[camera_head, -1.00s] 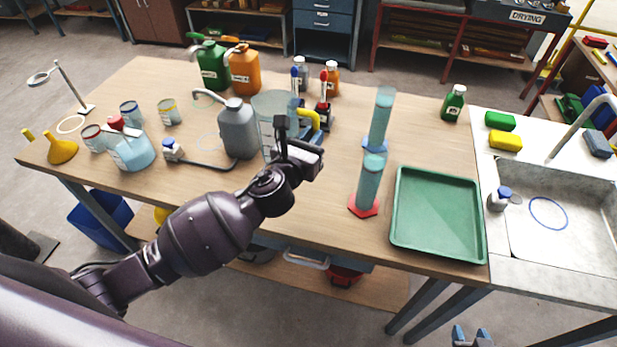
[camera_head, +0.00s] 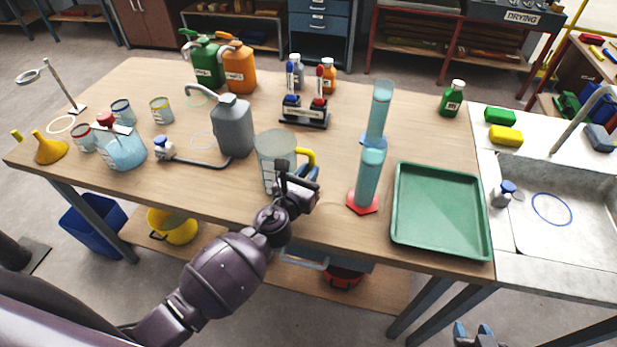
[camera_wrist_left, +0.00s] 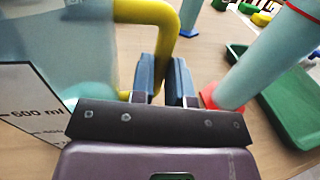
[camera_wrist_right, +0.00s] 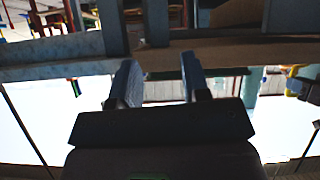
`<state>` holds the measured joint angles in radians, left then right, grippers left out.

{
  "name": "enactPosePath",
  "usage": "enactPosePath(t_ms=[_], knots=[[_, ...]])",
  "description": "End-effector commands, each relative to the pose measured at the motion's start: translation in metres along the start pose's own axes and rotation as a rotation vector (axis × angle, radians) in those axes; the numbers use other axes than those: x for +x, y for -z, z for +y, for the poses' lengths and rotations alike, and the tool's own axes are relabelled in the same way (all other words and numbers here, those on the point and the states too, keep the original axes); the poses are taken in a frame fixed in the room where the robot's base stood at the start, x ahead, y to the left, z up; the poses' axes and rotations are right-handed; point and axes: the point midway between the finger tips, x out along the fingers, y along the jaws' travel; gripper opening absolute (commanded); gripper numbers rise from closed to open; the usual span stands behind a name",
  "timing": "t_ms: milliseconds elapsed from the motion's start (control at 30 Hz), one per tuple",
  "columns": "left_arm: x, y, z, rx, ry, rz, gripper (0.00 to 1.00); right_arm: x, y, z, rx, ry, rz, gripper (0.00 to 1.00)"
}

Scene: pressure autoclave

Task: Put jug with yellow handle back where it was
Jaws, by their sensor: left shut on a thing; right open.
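The clear jug (camera_head: 276,152) with the yellow handle (camera_head: 309,156) is upright at the table's front middle; I cannot tell whether its base touches the table. My left gripper (camera_head: 308,176) is shut on the handle at the jug's right side. The left wrist view shows the jug's wall (camera_wrist_left: 75,45) with a 600 ml mark and the handle (camera_wrist_left: 165,22) at the blue fingers (camera_wrist_left: 163,78). My right gripper (camera_head: 474,335) is open and empty, low in front of the table; its fingers (camera_wrist_right: 155,80) show apart in the right wrist view.
Close right of the jug stand two blue cylinders, one on a red base (camera_head: 368,180), then a green tray (camera_head: 440,212). Behind is a marker stand (camera_head: 303,112). Pale rings (camera_head: 203,139) mark the table.

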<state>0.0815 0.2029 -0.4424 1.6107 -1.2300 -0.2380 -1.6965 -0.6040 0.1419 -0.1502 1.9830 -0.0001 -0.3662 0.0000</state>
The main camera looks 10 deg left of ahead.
Motion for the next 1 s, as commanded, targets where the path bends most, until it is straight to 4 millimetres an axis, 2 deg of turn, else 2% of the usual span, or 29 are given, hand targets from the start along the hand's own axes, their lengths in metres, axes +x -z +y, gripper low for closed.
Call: enactPosePath(t_ms=[267, 467, 500, 633, 867, 1000], knots=[[0.0, 0.0, 0.0, 0.0, 0.0, -0.002, 0.0, 0.002, 0.011, 0.0, -0.002, 0.002, 0.022, 0.43], [0.0, 0.005, 0.0, 0.0, 0.0, -0.002, 0.0, 0.004, 0.007, -0.001, -0.003, 0.002, 0.02, 0.43], [0.0, 0.004, 0.0, 0.0, 0.0, -0.001, 0.22, 0.004, 0.007, 0.0, -0.003, 0.002, 0.018, 0.43], [0.0, 0.004, 0.0, 0.0, 0.0, -0.001, 0.41, 0.002, 0.002, 0.0, -0.002, 0.001, 0.009, 0.43], [0.0, 0.004, 0.0, 0.0, 0.0, -0.001, 0.41, -0.001, -0.007, 0.0, 0.0, -0.001, -0.009, 0.43], [0.0, 0.0, 0.0, 0.0, 0.0, -0.001, 0.41, -0.002, -0.004, 0.001, 0.0, -0.001, -0.008, 0.43]])
